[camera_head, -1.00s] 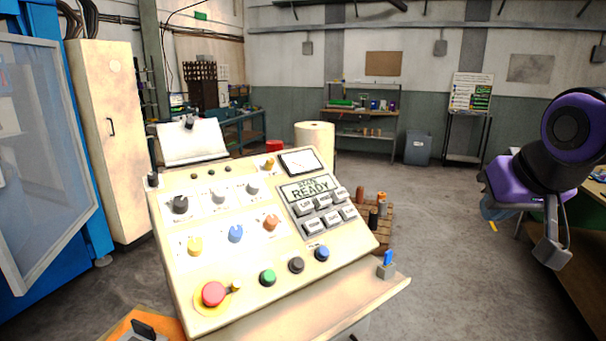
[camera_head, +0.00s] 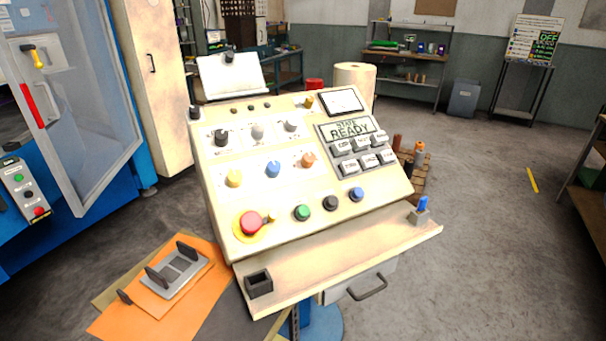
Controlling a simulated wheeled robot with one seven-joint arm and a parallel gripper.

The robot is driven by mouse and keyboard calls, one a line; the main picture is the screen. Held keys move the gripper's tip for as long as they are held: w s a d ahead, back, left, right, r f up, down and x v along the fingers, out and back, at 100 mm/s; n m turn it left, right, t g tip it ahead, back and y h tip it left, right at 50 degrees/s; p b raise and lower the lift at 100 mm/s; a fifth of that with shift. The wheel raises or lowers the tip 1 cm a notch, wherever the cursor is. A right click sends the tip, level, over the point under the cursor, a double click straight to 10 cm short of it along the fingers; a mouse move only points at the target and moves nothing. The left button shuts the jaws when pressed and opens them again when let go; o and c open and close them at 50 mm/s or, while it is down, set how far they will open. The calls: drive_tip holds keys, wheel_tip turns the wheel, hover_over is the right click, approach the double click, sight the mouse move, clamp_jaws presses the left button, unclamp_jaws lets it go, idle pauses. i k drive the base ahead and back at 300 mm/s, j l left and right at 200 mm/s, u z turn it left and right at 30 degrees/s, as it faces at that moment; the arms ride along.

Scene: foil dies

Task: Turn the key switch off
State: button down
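The cream control panel (camera_head: 215,180) stands in the middle on a sloped console. A small brass-coloured piece (camera_head: 309,102), possibly the key switch, sits at its top edge left of the meter (camera_head: 341,102). Another brass-coloured piece (camera_head: 270,218) is beside the red mushroom button (camera_head: 251,222). I cannot tell for sure which of these is the key switch or how it is turned. Rows of black, grey, yellow, blue and orange knobs are on the panel. My gripper is not in view.
A ledge (camera_head: 330,255) juts out below the panel, with a black holder (camera_head: 259,284) and a blue-topped piece (camera_head: 421,207). An orange sheet with a grey fixture (camera_head: 174,273) lies at lower left. A blue machine (camera_head: 80,215) stands left.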

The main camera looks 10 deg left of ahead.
sight(293, 122)
drive_tip(key=i+u, duration=0.2)
drive_tip(key=u, duration=0.2)
drive_tip(key=i+l+u, duration=0.15)
drive_tip(key=u, duration=0.25)
drive_tip(key=i, duration=0.05)
